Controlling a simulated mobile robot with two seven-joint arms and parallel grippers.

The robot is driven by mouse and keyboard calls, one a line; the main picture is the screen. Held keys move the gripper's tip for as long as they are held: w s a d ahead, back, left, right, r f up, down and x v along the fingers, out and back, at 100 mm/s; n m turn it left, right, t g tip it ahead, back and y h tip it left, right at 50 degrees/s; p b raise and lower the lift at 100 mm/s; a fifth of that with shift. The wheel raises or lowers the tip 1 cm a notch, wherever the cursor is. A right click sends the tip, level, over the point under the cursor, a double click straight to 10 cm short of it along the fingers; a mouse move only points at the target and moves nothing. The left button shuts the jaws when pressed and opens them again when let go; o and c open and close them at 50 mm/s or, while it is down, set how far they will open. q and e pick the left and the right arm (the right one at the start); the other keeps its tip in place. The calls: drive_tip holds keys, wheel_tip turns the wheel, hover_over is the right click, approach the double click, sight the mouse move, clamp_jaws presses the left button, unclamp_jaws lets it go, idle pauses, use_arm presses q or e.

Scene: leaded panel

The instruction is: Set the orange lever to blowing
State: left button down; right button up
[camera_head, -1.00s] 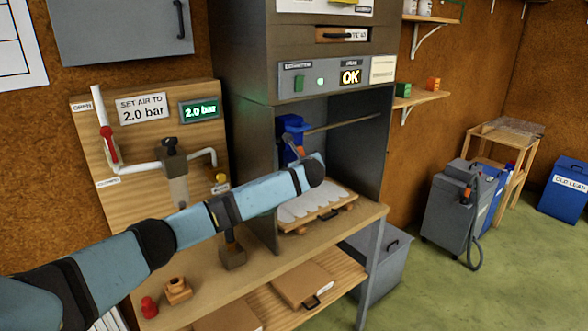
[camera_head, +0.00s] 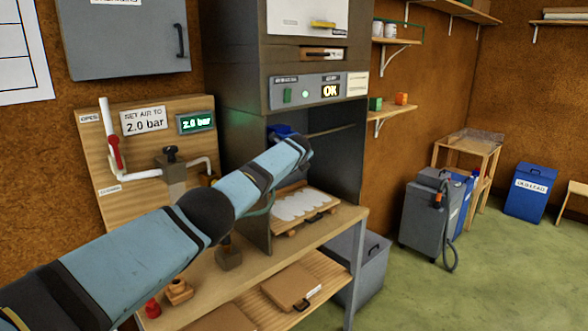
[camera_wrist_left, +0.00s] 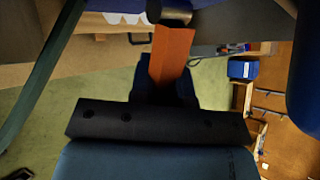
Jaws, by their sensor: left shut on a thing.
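The orange lever (camera_wrist_left: 172,52) shows in the left wrist view, hanging from a dark round joint (camera_wrist_left: 170,12) at the top. My left gripper (camera_wrist_left: 167,82) is shut on the lever's lower part, with its dark fingers on either side. In the head view my left arm reaches into the open grey cabinet (camera_head: 340,160) and hides the lever and the gripper. Only part of a blue device (camera_head: 283,131) shows behind the arm. No label for the lever's settings is readable. My right gripper is in neither view.
A wooden tray (camera_head: 322,223) with white pieces lies on the cabinet floor below the arm. The cabinet's side walls are close to the arm. The cabinet display (camera_head: 330,91) reads OK; the air gauge (camera_head: 196,122) reads 2.0 bar. A grey machine (camera_head: 425,215) stands at right.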

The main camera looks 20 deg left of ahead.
use_arm(q)
drive_tip(key=shift+r, duration=0.15)
idle(0.5)
drive_tip(key=c, duration=1.1)
unclamp_jaws()
